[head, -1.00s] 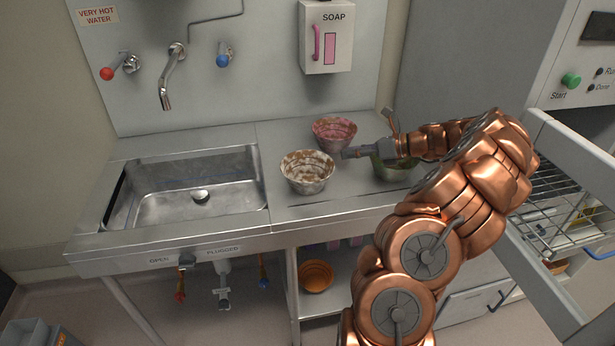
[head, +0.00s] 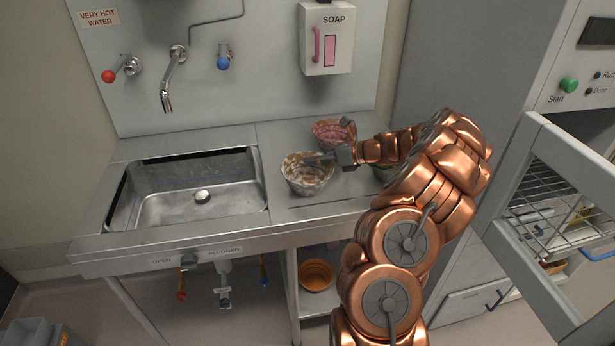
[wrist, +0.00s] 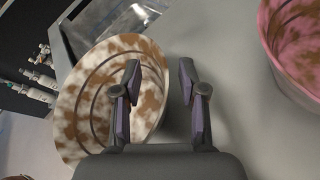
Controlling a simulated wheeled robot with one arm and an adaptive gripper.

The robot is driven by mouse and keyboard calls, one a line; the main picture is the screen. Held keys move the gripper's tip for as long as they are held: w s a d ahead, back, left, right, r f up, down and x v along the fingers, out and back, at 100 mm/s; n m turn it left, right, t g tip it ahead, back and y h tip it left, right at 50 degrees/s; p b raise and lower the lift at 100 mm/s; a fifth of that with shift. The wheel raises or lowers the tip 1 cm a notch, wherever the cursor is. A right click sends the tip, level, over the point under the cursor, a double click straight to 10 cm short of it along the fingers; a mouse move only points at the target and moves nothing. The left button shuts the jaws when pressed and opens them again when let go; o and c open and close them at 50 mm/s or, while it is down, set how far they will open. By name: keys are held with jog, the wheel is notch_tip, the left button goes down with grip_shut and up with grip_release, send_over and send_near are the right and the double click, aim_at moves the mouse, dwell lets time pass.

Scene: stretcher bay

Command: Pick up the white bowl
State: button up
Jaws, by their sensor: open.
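The white bowl (head: 308,178) has brown stains and stands upright on the steel counter, just right of the sink. My gripper (head: 328,158) is open at the bowl's right rim, reaching in from the right. In the wrist view the white bowl (wrist: 95,85) fills the left side. The open fingers of my gripper (wrist: 160,85) stand either side of its near rim, the left finger over the inside and the right finger over the counter outside. I cannot tell whether a finger touches the bowl.
A pink stained bowl (head: 333,133) stands close behind, and at right in the wrist view (wrist: 295,45). A green bowl (head: 383,172) is mostly hidden behind my arm. The sink (head: 190,190) is left. An orange bowl (head: 317,274) sits on the shelf below. An open door (head: 545,220) stands at right.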

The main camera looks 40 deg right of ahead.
jog(key=shift+w+a+f, duration=0.15)
grip_shut()
dwell(0.4)
